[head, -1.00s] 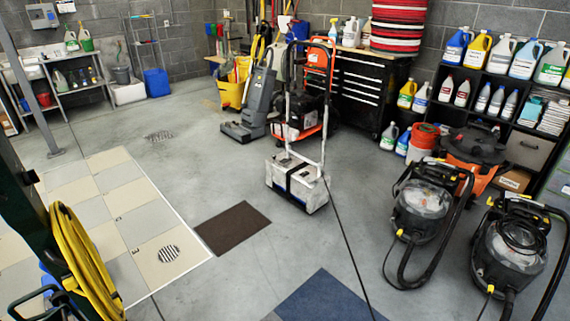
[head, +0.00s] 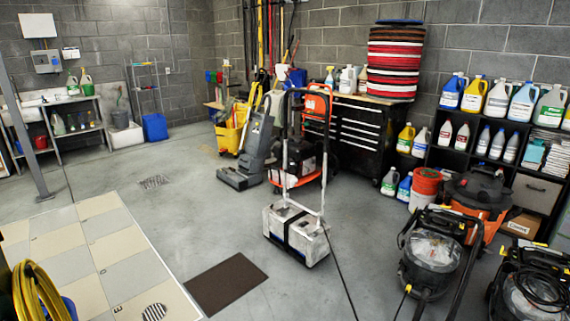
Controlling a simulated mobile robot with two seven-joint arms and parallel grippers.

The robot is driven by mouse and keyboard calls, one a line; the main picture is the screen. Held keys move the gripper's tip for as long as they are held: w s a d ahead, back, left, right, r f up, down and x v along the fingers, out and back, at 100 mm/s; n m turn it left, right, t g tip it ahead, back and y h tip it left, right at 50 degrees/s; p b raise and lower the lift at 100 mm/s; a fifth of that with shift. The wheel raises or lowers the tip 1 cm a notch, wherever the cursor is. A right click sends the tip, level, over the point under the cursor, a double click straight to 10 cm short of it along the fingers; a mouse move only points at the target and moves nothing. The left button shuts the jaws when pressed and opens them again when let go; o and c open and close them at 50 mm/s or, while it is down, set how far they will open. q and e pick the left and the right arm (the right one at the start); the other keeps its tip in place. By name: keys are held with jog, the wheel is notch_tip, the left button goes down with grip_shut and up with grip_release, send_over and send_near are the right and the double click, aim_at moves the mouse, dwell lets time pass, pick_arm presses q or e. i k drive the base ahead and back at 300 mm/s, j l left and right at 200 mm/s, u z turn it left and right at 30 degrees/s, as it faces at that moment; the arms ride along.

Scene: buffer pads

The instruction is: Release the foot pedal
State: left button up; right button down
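A floor machine with a white and grey boxy base (head: 297,235) and an upright dark-topped handle stands on the grey floor, near the middle of the head view. A black band runs over its base, and a black cord trails from it toward the bottom edge. I cannot make out a foot pedal on it at this size. A second, grey upright floor machine (head: 252,150) stands behind it to the left, and no pedal can be told there either. Neither of my grippers is in view.
A brown mat (head: 227,284) lies in front of the machine, beside a tiled floor panel (head: 95,250). Two black wet vacuums (head: 432,250) stand at right. A black tool chest (head: 362,128) and bottle shelves line the back. The floor at centre left is clear.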

aim_at(284, 226)
jog(key=i, duration=2)
jog(key=i+u, duration=0.15)
jog(key=i, duration=0.35)
jog(key=i+l+u, duration=0.15)
jog(key=i, duration=0.3)
jog(key=i+l+u, duration=0.15)
jog(key=i, duration=0.35)
jog(key=i+l+u, duration=0.2)
jog(key=i+l, duration=0.15)
jog(key=i+l+u, duration=0.15)
jog(key=i+l, duration=0.15)
jog(key=i, duration=0.25)
